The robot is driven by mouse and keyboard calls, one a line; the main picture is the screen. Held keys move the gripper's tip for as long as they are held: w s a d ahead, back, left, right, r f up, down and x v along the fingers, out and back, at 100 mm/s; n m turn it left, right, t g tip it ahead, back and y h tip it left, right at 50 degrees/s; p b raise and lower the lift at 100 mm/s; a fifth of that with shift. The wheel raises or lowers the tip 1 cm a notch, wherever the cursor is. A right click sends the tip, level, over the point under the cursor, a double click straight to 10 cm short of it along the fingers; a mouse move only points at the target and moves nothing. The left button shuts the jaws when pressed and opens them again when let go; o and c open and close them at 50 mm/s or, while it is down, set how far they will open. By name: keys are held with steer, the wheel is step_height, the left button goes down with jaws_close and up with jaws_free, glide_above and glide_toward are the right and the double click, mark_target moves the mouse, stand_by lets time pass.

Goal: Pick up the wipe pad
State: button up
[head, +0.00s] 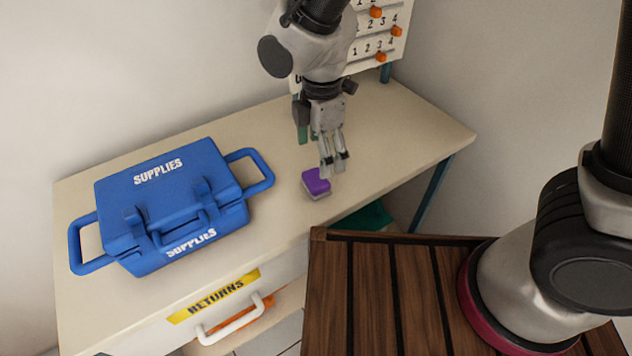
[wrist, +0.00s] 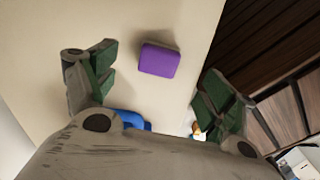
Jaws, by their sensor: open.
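The wipe pad (head: 316,183) is a small block with a purple top and a pale grey lower part. It lies on the cream table, to the right of the blue case. My gripper (head: 333,166) points down above the table, just behind and slightly right of the pad. In the wrist view the purple pad (wrist: 160,59) lies beyond the fingertips, between the lines of the two fingers. My gripper (wrist: 160,80) is open there, its green-padded fingers wide apart with nothing between them. The pad is not touched, as far as I can tell.
A closed blue case (head: 165,205) marked SUPPLIES stands on the left of the table (head: 415,140). A white board (head: 377,40) with numbers and orange pegs stands at the back. A drawer (head: 225,310) labelled RETURNS is below the front edge. Free tabletop lies right of the pad.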

mark_target(318, 176)
steer(key=f, duration=0.8)
steer(key=shift+s+a+f, duration=0.15)
steer(key=shift+a, duration=0.05)
steer(key=c, duration=1)
